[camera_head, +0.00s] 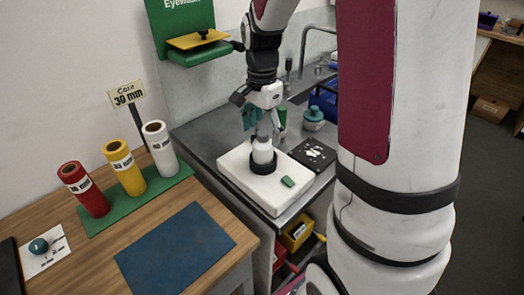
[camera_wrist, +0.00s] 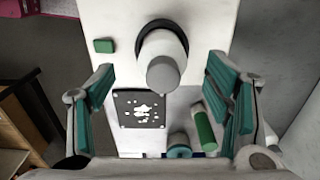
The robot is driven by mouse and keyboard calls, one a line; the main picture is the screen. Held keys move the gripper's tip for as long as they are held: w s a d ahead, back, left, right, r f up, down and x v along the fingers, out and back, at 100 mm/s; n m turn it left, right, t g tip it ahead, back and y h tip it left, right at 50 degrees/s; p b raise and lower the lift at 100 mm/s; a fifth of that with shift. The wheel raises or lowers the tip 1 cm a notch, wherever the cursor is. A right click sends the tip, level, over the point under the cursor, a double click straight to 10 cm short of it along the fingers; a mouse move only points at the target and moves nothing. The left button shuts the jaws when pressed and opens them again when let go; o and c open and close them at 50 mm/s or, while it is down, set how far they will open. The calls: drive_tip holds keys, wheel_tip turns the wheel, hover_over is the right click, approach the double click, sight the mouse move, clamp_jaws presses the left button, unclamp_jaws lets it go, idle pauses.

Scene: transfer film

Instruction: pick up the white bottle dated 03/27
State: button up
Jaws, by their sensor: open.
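A white bottle (camera_head: 263,151) with a grey-white cap stands upright in a black ring (camera_head: 252,166) on a white slab (camera_head: 236,171) on the grey counter. No date can be read on it. In the wrist view the bottle (camera_wrist: 158,52) shows from above, cap toward the camera, with the black ring (camera_wrist: 142,30) around its base. My gripper (camera_head: 262,122) is just above the bottle, pointing down. In the wrist view my gripper's (camera_wrist: 160,75) teal-padded fingers are spread apart, one on each side of the bottle's line, apart from it and empty.
A small green block (camera_head: 288,182) lies on the slab. A black square with white pieces (camera_head: 312,153), a teal-lidded jar (camera_head: 313,119) and a green cylinder (camera_wrist: 203,128) are close by. Red, yellow and white rolls (camera_head: 159,148) stand on the wooden table, left.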

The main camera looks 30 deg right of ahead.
sight(263, 142)
drive_tip(key=shift+w+d+f+p, duration=0.15)
drive_tip(key=shift+f+p, duration=0.1)
drive_tip(key=shift+f, duration=1.25)
drive_tip(key=shift+w+d+f+p, duration=0.1)
drive_tip(key=shift+d+f+p, duration=0.1)
drive_tip(key=shift+f, duration=1.25)
drive_tip(key=c, duration=1.6)
drive_tip(key=shift+o, duration=0.2)
drive_tip(key=shift+r, duration=0.6)
drive_tip(key=r+p, duration=0.1)
drive_tip(key=s+r+p, duration=0.1)
drive_tip(key=shift+s+a+r, duration=0.1)
drive_tip(key=shift+r, duration=0.25)
drive_tip(key=s+r+p, duration=0.1)
drive_tip(key=s+p, duration=0.7)
drive_tip(key=s, duration=0.7)
drive_tip(key=shift+a, duration=0.35)
